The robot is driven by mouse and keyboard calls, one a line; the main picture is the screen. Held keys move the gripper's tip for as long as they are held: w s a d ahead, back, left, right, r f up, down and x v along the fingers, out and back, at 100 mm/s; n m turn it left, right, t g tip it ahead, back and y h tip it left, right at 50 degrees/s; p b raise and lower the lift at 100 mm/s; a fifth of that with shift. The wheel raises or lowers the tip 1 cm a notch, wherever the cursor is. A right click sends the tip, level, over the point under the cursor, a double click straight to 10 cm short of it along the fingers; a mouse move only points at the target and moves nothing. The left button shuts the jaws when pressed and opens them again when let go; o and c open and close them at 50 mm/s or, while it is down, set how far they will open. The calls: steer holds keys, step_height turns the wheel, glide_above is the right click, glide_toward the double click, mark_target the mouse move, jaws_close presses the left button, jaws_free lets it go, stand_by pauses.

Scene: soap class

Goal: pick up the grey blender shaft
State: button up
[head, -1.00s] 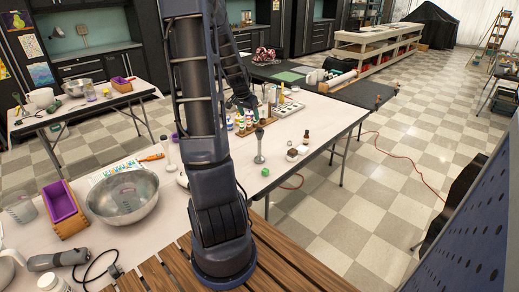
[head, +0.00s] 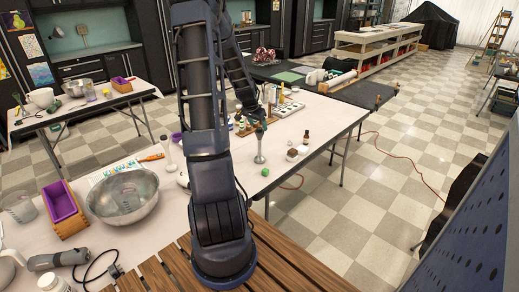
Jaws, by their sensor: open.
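The grey blender shaft (head: 259,148) stands upright on the long white table, wide end down, right of my arm. My gripper (head: 262,122) is small in the head view, at the end of my arm. It appears just above or around the top of the shaft. The jaws are open. I cannot tell whether the fingers touch the shaft, as the tips are small and dark there.
A green ball (head: 265,172) lies in front. A metal bowl (head: 122,210), a purple-lined wooden box (head: 62,203) and a grey blender motor (head: 58,260) lie left.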

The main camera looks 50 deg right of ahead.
mark_target(259, 128)
steer(key=shift+x, duration=2.2)
steer(key=shift+w, duration=0.1)
steer(key=c, duration=1.3)
jaws_close()
steer(key=shift+d+r, duration=0.1)
steer(key=shift+r, duration=0.05)
